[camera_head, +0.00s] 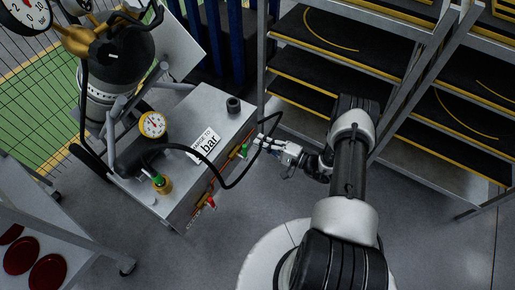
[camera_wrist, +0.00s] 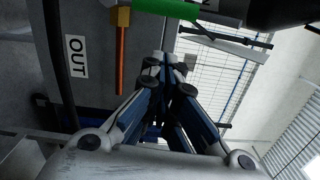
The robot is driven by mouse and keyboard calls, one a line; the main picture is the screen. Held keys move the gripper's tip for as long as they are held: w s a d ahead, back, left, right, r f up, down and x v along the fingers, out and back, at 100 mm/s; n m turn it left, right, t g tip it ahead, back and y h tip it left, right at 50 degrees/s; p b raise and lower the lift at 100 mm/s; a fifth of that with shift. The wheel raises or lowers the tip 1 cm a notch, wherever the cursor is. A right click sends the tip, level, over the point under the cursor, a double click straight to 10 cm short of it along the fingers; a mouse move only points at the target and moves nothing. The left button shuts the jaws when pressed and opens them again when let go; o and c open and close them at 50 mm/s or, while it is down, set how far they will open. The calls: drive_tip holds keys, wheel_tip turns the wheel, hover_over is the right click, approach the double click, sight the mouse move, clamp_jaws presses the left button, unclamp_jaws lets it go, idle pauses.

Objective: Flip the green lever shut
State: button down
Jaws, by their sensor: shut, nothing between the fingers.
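The green lever (camera_head: 244,151) is on the front face of the grey cart box, near its right end. In the wrist view the green lever (camera_wrist: 165,8) runs sideways along the top edge, beside a brass fitting (camera_wrist: 121,16) with a copper pipe below it. My gripper (camera_head: 262,142) is just right of the lever in the head view, pointing left at the box. In the wrist view my gripper's fingertips (camera_wrist: 165,58) are together and empty, below the lever in the picture. I cannot tell whether they touch it. The lever's upper edge is cut off there.
A red lever (camera_head: 210,202) sits further left on the face of the cart box (camera_head: 190,130). A black hose (camera_head: 235,184) loops in front of the face, close to my gripper. A black-matted shelf rack (camera_head: 345,68) stands right. An OUT label (camera_wrist: 77,57) is beside the copper pipe.

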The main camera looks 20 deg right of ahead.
drive_tip(key=p+v, duration=0.2)
drive_tip(key=v, duration=0.8)
drive_tip(key=shift+d, duration=0.3)
drive_tip(key=shift+w+f, duration=0.1)
drive_tip(key=shift+w, duration=0.05)
drive_tip(key=s+a+r+n+g, duration=0.1)
drive_tip(key=a+r+n+g, duration=0.45)
drive_tip(key=r, duration=0.75)
drive_tip(key=s+a+r+n+g, duration=0.25)
drive_tip(key=a+r+g, duration=0.55)
drive_tip(key=r, duration=0.5)
drive_tip(key=s+a+r+n+t+h, duration=0.1)
drive_tip(key=s+r+t+h, duration=0.1)
drive_tip(key=s+r+h, duration=0.3)
drive_tip(key=s+a+r+n+t+h, duration=0.1)
drive_tip(key=s+r+n+t+h, duration=0.1)
drive_tip(key=s+r+h, duration=0.4)
drive_tip(key=s+r, duration=0.3)
drive_tip(key=s, duration=0.3)
drive_tip(key=shift+a, duration=0.25)
drive_tip(key=c, duration=2.3)
unclamp_jaws()
